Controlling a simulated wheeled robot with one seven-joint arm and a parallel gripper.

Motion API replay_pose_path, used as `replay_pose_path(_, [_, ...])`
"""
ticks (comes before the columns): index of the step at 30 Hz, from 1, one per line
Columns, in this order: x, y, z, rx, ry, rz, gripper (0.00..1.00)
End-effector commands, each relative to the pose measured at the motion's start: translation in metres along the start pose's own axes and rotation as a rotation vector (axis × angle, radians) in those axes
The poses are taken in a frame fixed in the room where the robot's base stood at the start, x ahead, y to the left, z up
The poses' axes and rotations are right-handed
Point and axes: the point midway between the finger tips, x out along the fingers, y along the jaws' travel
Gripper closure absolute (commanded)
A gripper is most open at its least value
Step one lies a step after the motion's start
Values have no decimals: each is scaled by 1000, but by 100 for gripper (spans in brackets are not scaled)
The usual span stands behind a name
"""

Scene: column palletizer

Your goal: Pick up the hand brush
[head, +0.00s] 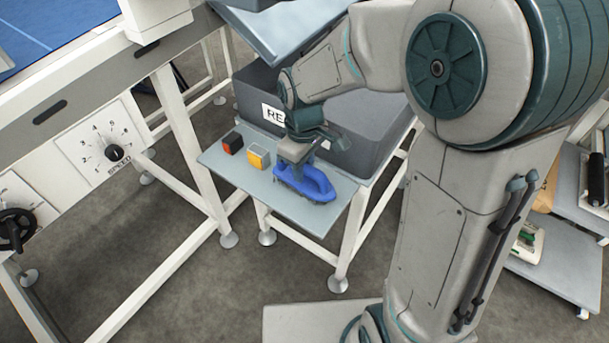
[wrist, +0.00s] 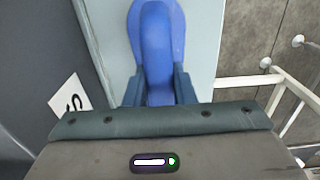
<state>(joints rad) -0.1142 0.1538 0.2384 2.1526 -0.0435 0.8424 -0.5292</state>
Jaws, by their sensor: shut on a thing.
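The hand brush (head: 318,187) is blue with dark bristles along its lower edge. In the head view it is at the front of a small grey shelf table (head: 225,158), below my gripper (head: 293,163). In the wrist view the blue brush (wrist: 157,35) runs up from between the two dark fingers of my gripper (wrist: 158,88). The fingers are shut on its handle from both sides. I cannot tell whether the bristles touch the shelf.
A red and black block (head: 232,143) and an orange and white block (head: 259,157) stand left of the brush. A dark grey bin (head: 250,92) with a label is behind. A white-framed machine with a speed dial (head: 115,152) is at left.

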Motion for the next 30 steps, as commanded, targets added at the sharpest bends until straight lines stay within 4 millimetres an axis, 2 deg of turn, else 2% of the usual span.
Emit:
replay_pose_path(8, [-8, 0, 0, 0, 1, 2, 100])
replay_pose_path(11, [-19, 0, -1, -1, 3, 3, 100])
replay_pose_path(15, [-44, 0, -1, -1, 4, 4, 100])
replay_pose_path(30, [-96, -26, 86, 2, 2, 3, 100])
